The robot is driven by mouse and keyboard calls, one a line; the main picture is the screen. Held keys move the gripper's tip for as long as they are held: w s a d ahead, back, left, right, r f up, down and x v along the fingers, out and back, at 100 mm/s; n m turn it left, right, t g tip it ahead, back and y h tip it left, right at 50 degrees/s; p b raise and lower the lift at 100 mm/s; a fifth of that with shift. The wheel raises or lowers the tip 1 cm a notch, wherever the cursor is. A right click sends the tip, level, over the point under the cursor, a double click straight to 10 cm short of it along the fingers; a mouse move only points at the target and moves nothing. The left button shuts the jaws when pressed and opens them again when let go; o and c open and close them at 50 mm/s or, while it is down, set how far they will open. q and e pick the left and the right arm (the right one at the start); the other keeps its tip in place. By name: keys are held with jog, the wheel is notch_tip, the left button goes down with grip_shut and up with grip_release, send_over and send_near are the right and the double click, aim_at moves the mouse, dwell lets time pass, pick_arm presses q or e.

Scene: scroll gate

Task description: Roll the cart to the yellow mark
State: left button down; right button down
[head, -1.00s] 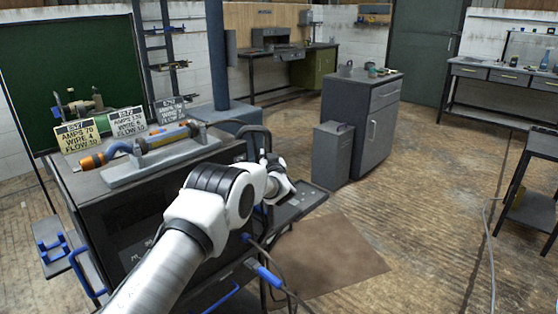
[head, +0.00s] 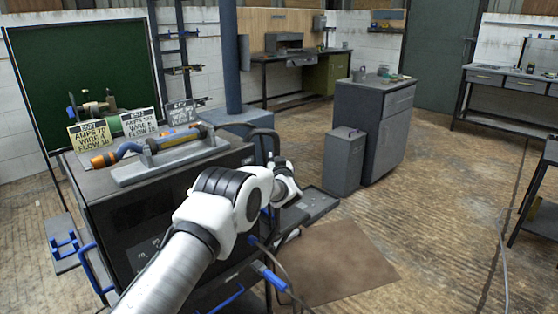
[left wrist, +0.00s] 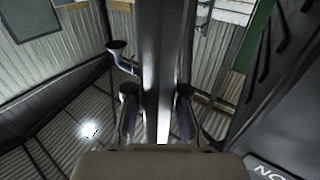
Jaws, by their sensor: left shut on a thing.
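The cart (head: 120,215) is a dark box-shaped welding cart at the left of the head view. A grey holder with an orange-and-blue torch (head: 150,147) and several printed cards (head: 90,137) are on its top. My left gripper (head: 284,176) is at the cart's right end, by its dark upright handle (head: 266,143). In the left wrist view, my left gripper (left wrist: 157,105) is shut on a dark bar (left wrist: 165,60) between its fingers. My arm hides part of the cart. I see no yellow mark. My right gripper is not in view.
A brown mat (head: 335,262) lies on the floor right of the cart. A grey bin (head: 344,160) and a grey cabinet (head: 385,135) stand beyond it. The floor at right is open, with a thin cable (head: 503,255). A green board (head: 85,85) stands behind the cart.

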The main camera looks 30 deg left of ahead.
pick_arm(q)
jog(key=shift+s+a+f, duration=0.25)
jog(key=shift+a+f, duration=0.2)
jog(key=shift+f, duration=0.25)
jog(key=c, duration=1.3)
grip_release()
jog(key=shift+s, duration=0.1)
jog(key=shift+c, duration=0.2)
jog(key=o, duration=0.4)
jog(key=shift+s+a+r, duration=0.15)
jog(key=shift+s+a, duration=0.15)
jog(key=shift+a, duration=0.05)
jog(key=shift+c, duration=0.2)
jog(key=shift+r, duration=0.15)
